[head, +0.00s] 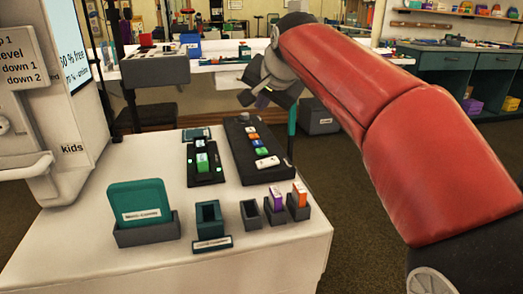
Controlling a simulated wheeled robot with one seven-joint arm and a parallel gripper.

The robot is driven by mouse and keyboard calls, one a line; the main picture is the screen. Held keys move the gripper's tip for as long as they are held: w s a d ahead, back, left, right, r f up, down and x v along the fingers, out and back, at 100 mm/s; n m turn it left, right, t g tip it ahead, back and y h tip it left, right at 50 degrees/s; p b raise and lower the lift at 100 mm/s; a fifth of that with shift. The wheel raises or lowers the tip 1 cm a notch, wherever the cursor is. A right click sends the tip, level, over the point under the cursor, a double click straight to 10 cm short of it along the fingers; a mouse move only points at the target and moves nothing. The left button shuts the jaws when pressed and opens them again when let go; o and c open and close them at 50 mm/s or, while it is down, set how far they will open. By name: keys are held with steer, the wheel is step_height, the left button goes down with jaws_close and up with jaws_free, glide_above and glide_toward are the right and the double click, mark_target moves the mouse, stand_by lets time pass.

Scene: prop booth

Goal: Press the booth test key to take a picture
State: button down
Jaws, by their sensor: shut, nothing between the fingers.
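A long black key panel (233,133) lies on the white table, with a row of small coloured keys in orange, blue and green and a wider white key (267,162) at its near end. To its left is a smaller dark unit (207,177) with a green block (202,163) and small green lights. I cannot read which key is the booth test key. My gripper (262,101) is shut and empty, and appears above and beyond the far end of the key panel. My red arm reaches in from the right. The picture does not show the gripper touching any key.
A teal card in a grey holder (146,235), a teal open box (208,220) and small grey holders (249,213), some with purple and orange items, stand along the near edge of the white table (270,262). A white booth cabinet (85,130) stands left.

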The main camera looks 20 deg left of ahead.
steer(key=shift+f, duration=0.15)
steer(key=b, duration=0.8)
glide_above(263, 153)
step_height(263, 153, down, 8)
steer(key=shift+r, duration=0.15)
steer(key=shift+f, duration=0.45)
stand_by(0.9)
steer(key=shift+w+f+b, duration=0.1)
steer(key=shift+f+b, duration=0.25)
steer(key=shift+f, duration=0.05)
steer(key=shift+f, duration=0.4)
stand_by(0.7)
steer(key=shift+r, duration=0.15)
steer(key=shift+r+p, duration=0.6)
steer(key=shift+r, duration=0.1)
